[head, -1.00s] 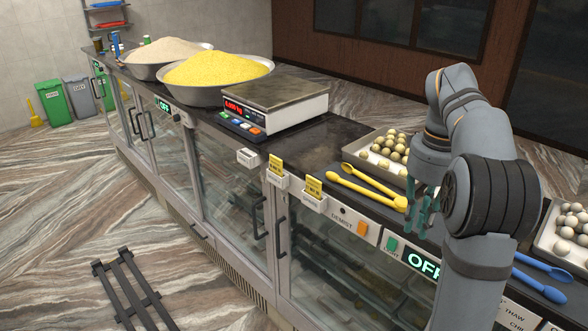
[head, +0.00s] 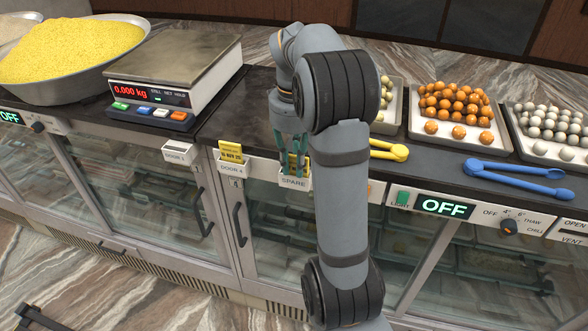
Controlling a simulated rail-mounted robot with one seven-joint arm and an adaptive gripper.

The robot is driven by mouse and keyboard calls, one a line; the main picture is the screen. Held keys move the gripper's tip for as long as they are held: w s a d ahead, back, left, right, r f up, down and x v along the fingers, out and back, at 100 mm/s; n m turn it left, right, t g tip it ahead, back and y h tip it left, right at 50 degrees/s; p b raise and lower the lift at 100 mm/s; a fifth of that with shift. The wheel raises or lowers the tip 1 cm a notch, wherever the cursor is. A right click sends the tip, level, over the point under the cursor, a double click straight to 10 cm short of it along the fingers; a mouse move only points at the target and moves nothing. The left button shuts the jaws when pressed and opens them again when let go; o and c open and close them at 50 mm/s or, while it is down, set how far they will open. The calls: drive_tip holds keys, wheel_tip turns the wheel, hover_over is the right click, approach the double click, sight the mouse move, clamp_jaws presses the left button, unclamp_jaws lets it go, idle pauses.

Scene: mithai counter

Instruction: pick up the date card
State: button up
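A yellow date card (head: 230,153) with dark print stands upright in the white holder labelled DOOR 4 (head: 231,169), on the counter's front edge. My gripper (head: 293,168) points down at the holder labelled SPARE (head: 293,183), just to the right. Its teal fingers are at the holder's mouth and cover most of what is there. A second yellow card was visible in that holder earlier; now the fingers mostly hide it. I cannot tell whether the fingers are closed on it or only around it.
The scale (head: 172,78) reads 0.000 kg, left of my arm. Yellow tongs (head: 390,150) lie partly behind my arm, blue tongs (head: 518,178) to the right. Trays of sweets (head: 458,132) line the counter's back. The DOOR 3 holder (head: 177,153) shows no card.

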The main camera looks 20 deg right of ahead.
drive_tip(key=shift+s+d+f, duration=0.1)
drive_tip(key=shift+d+f, duration=0.05)
drive_tip(key=shift+d, duration=0.05)
drive_tip(key=shift+a, duration=0.15)
drive_tip(key=shift+c, duration=1.2)
clamp_jaws()
